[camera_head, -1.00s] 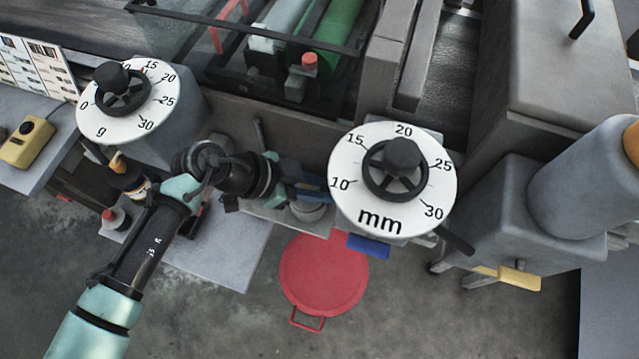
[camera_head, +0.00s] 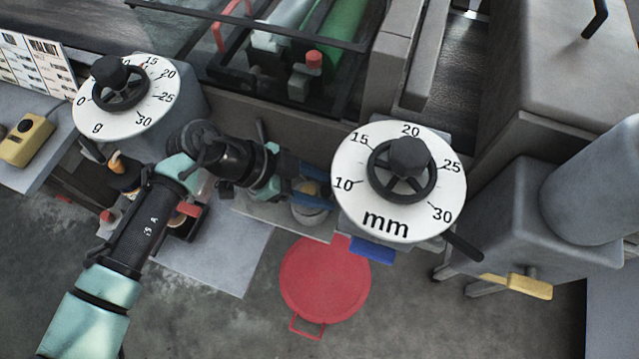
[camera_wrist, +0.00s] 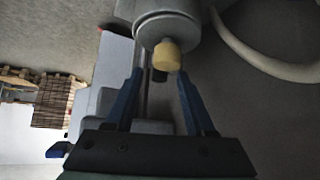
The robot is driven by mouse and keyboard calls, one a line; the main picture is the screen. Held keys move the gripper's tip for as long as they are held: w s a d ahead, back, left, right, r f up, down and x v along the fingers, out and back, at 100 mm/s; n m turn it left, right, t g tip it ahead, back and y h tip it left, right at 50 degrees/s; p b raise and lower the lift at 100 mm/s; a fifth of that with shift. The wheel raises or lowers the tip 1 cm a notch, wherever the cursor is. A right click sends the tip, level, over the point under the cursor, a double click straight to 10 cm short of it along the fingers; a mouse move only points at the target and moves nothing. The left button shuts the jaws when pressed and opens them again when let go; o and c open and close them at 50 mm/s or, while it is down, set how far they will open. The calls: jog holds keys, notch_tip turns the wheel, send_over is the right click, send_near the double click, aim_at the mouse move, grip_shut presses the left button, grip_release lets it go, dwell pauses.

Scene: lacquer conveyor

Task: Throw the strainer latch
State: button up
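I see no contact. In the head view a small grey cylinder (camera_head: 309,214) stands below my fingers. I cannot tell for sure which part is the strainer latch.
A g dial (camera_head: 97,128) stands at the left. A red round lid (camera_head: 325,290) is low on the floor side. A pale hose (camera_wrist: 262,62) curves at the wrist view's right.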

jog(key=v, duration=1.3)
jog(key=shift+d, duration=0.1)
